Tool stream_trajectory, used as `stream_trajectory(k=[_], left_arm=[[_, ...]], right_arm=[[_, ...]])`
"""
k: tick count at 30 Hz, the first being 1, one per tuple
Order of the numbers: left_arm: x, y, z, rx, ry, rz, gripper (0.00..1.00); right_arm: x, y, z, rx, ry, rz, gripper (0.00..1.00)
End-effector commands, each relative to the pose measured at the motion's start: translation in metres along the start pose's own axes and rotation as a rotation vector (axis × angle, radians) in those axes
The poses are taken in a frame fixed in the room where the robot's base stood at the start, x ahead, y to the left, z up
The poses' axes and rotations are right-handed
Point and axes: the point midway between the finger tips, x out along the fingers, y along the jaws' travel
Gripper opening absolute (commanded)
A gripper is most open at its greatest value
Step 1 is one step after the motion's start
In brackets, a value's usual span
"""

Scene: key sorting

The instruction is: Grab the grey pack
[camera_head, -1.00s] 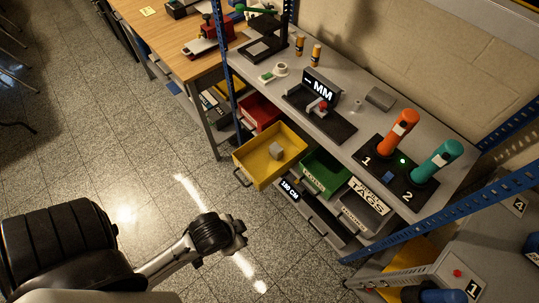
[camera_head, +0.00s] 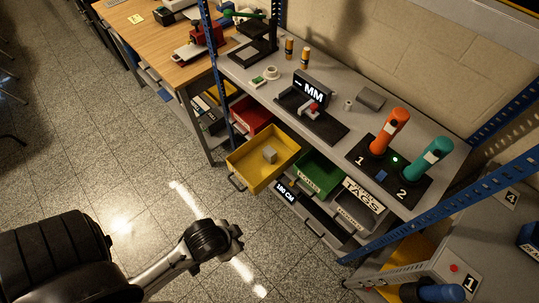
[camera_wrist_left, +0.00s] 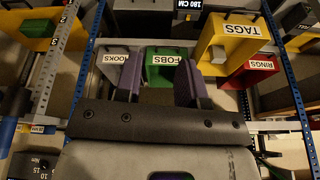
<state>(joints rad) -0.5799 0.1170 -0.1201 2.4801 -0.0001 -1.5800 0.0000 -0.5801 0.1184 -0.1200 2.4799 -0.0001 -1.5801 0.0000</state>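A small grey block (camera_head: 269,155) lies in the pulled-out yellow drawer (camera_head: 240,172) under the grey bench. A flatter grey box (camera_head: 371,98) lies on the bench top near the wall. I cannot tell from the frames which one is the grey pack. My left arm comes in from the lower left in the head view, and its end hangs over the floor, apart from the drawers. In the left wrist view my left gripper (camera_wrist_left: 160,80) has its two purple fingers spread apart with nothing between them. My right gripper is not in view.
A red bin (camera_head: 253,116), a green bin (camera_head: 318,174) and a grey bin (camera_head: 358,212) sit beside the yellow drawer. An orange handle (camera_head: 390,130) and a teal handle (camera_head: 428,160) stand on the bench. A blue rack post (camera_head: 424,215) crosses the right side. Floor before the drawers is clear.

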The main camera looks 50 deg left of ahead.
Motion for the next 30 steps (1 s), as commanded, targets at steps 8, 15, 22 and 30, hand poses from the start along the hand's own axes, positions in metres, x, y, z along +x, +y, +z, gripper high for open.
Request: stream_trajectory(k=[8, 15, 22, 30], left_arm=[[0.0, 0.0013, -0.0003, -0.005, 0.001, 0.003, 0.52], [0.0, 0.0002, -0.0001, -0.001, 0.0, 0.001, 0.75], [0.0001, -0.0021, 0.0005, 0.007, -0.001, -0.005, 0.96], [0.0001, -0.0026, 0.0006, 0.008, -0.001, -0.007, 0.96]], right_arm=[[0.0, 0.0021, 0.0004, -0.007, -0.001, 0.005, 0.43], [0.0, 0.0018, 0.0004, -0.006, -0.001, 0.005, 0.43], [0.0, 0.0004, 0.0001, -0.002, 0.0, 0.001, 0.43], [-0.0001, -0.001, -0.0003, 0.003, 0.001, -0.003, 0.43]])
